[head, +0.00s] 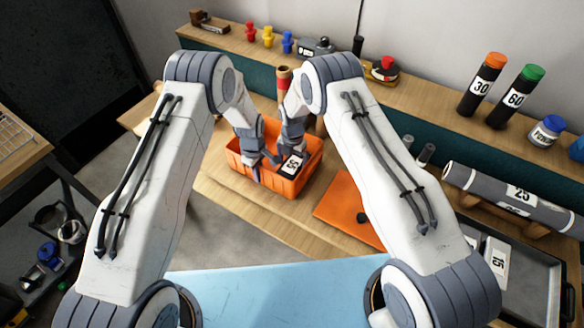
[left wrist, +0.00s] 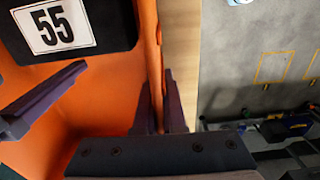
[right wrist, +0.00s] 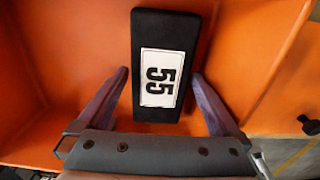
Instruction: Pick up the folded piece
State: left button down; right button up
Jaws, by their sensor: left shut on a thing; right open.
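The folded piece (head: 293,165) is a flat black block with a white label reading 55. It lies in the orange bin (head: 290,188); the right wrist view shows the folded piece (right wrist: 165,28) between my fingers. My right gripper (right wrist: 160,76) is open, one finger on each side of the piece, with small gaps visible. My left gripper (left wrist: 160,84) is shut on the bin's wall (left wrist: 146,45), one finger inside and one outside. The piece (left wrist: 100,15) shows at upper left there. In the head view my wrists partly hide the bin's back.
An orange flat panel (head: 345,208) lies on the wooden bench right of the bin. A red-capped roll (head: 283,82) stands behind it. A shelf at the back holds tubes 30 (head: 482,85) and 60 (head: 520,92). Roll 25 (head: 515,195) lies at right. A blue surface (head: 270,295) is in front.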

aim_at(292, 165)
jog(key=shift+f, duration=0.55)
jog(key=c, duration=1.2)
notch_tip(292, 165, up, 18)
jog(key=shift+r, duration=0.1)
jog(key=shift+c, duration=0.2)
pick_arm(q)
jog(key=c, duration=0.9)
grip_release()
notch_tip(292, 165, up, 12)
